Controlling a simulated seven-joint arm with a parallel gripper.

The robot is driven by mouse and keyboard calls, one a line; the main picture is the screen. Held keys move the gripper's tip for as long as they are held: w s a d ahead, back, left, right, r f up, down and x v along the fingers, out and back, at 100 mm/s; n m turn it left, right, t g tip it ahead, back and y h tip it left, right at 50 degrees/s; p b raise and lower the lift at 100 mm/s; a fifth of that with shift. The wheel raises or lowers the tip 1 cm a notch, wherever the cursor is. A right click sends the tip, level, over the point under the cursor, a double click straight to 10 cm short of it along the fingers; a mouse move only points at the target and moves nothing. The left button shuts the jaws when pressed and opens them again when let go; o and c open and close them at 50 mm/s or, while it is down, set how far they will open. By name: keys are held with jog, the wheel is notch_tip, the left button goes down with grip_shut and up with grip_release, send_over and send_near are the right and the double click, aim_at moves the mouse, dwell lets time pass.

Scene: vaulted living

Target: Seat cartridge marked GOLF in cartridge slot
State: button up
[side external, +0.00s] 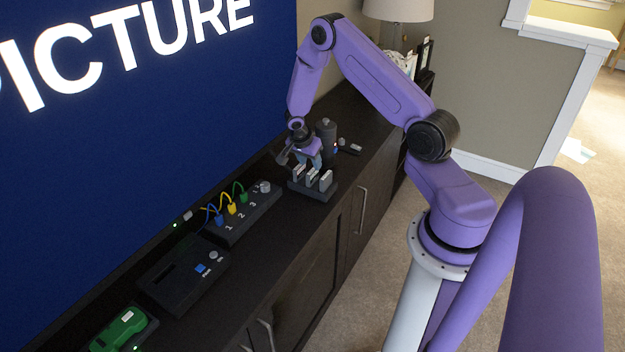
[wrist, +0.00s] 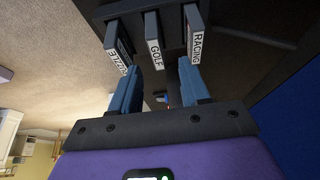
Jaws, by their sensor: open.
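The GOLF cartridge (wrist: 153,40) stands in the middle of a row of three in a dark rack (side external: 318,192). In the side view it is the middle grey-white block (side external: 312,176), its label unreadable. My gripper (wrist: 160,78) is open, its two blue fingers apart; GOLF appears in line with the gap between them. I cannot tell whether the fingertips touch it. In the side view my gripper (side external: 308,161) is just above and behind the rack. The black console (side external: 197,277) has a dark slot (side external: 170,272) in its top, with nothing visibly standing in it.
A RACING cartridge (wrist: 194,35) and one that seems to read PUZZLE (wrist: 117,45) flank GOLF closely. A numbered box with coloured cables (side external: 243,213) stands between rack and console. A dark cylinder (side external: 326,135) is behind the rack; a green device (side external: 120,328) is at the near end.

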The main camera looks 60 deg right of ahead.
aim_at(312, 170)
jog(key=x, duration=0.4)
jog(key=shift+s+a+f, duration=0.2)
jog(key=shift+a+f, duration=0.1)
jog(key=shift+d+f, duration=0.2)
jog(key=shift+f, duration=0.25)
grip_shut()
